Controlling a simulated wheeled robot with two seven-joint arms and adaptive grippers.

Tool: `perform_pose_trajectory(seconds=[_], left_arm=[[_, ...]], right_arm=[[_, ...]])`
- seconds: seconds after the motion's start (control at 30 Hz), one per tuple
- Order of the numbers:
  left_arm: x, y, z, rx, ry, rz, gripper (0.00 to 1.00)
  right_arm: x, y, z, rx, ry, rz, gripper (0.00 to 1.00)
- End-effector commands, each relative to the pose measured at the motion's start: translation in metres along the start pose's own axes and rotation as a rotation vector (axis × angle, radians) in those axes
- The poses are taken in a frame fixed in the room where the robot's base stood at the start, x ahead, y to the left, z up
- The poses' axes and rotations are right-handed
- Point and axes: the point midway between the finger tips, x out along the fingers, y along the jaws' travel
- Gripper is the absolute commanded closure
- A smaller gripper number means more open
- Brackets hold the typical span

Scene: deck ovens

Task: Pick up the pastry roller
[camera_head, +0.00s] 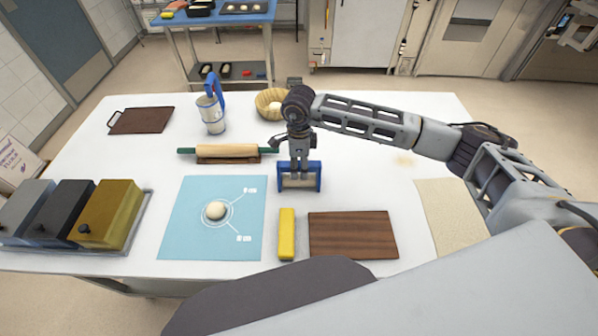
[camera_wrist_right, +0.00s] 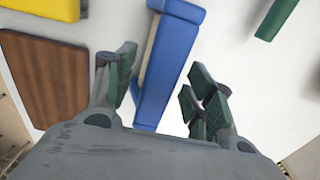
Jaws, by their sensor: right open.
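My right gripper (camera_head: 299,165) is open and points down over a tool with a blue frame and a cream strip (camera_head: 314,179); this may be the pastry roller. In the right wrist view the open fingers (camera_wrist_right: 160,95) are on either side of the blue frame (camera_wrist_right: 168,65), and I cannot tell whether they touch it. The gripper partly hides the tool in the head view. A cream rolling pin (camera_head: 228,150) with green handles lies on a brown wooden rest to its left. One green handle (camera_wrist_right: 278,12) shows in the right wrist view. My left gripper is not in view.
A yellow block (camera_head: 287,235) and a brown board (camera_head: 352,235) lie in front. A blue mat (camera_head: 185,235) with a dough ball is left of them. A jug (camera_head: 211,115) and a basket (camera_head: 268,97) stand behind. The white table (camera_head: 370,175) is clear to the right.

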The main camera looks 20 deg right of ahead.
Motion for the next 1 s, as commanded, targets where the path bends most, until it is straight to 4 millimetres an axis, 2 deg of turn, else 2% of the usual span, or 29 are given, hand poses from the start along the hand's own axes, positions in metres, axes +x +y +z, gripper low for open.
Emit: perform_pose_trajectory(seconds=[0.5,0.9,1.0], left_arm=[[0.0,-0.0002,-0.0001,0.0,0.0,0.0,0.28],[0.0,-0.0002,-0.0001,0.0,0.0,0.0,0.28],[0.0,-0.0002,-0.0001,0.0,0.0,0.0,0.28]], right_arm=[[0.0024,0.0002,0.0003,0.0,-0.001,0.0,0.48],[0.0023,0.0002,0.0004,0.0,-0.001,0.0,0.99],[0.0016,-0.0001,0.0006,0.0,-0.002,-0.001,1.0]])
